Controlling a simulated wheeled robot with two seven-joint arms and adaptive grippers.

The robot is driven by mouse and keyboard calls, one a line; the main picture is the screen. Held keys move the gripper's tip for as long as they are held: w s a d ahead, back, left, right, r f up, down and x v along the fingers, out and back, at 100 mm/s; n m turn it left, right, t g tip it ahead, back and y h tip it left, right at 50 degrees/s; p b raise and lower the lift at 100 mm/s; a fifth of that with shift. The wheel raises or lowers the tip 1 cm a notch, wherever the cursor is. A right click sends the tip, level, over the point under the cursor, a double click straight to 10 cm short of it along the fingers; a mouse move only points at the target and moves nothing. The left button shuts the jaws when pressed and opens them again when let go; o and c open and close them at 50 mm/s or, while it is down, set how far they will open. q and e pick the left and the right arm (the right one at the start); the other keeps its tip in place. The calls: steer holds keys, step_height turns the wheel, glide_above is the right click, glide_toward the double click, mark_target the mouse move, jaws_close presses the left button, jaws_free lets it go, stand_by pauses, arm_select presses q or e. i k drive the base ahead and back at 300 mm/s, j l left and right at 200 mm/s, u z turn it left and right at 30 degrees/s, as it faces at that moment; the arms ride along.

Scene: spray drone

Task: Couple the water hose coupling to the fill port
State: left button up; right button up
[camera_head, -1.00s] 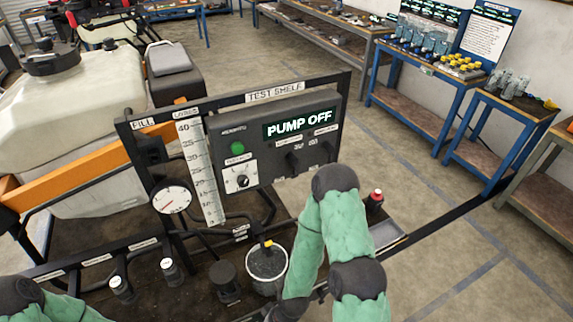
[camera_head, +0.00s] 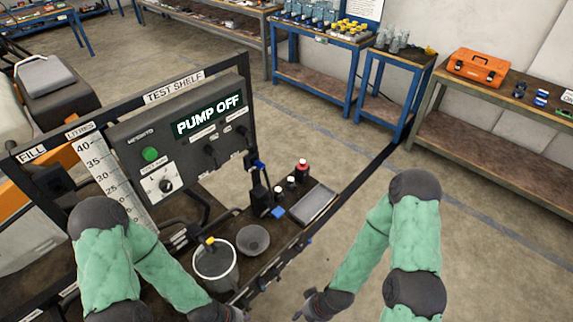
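I cannot make out the water hose coupling or the fill port for certain. A FILL label (camera_head: 31,154) is on the left of the dark rig frame, beside a LITRES scale (camera_head: 98,168). My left gripper (camera_head: 232,314) is at the bottom edge, just below a clear bucket (camera_head: 215,272) with a yellow clip; its fingers are mostly cut off. My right gripper (camera_head: 308,306) is low, right of the rig's front edge, over the floor. Its fingers are too small and dark to read. I see no hose in either gripper.
The control panel (camera_head: 185,135) reads PUMP OFF. A grey bowl (camera_head: 253,240), small bottles with red and white caps (camera_head: 301,168) and a metal tray (camera_head: 313,204) stand on the rig. An orange toolbox (camera_head: 477,68) is on a rear bench. The floor at right is clear.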

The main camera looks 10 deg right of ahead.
mark_target(258, 164)
steer(key=l+z, duration=0.1)
steer(key=l, duration=0.25)
steer(key=i+l, duration=0.15)
steer(key=l, duration=0.2)
steer(key=l+z, duration=0.15)
steer(key=l, duration=0.2)
steer(key=i+l, duration=0.15)
steer(key=l, duration=0.2)
steer(key=z, duration=0.05)
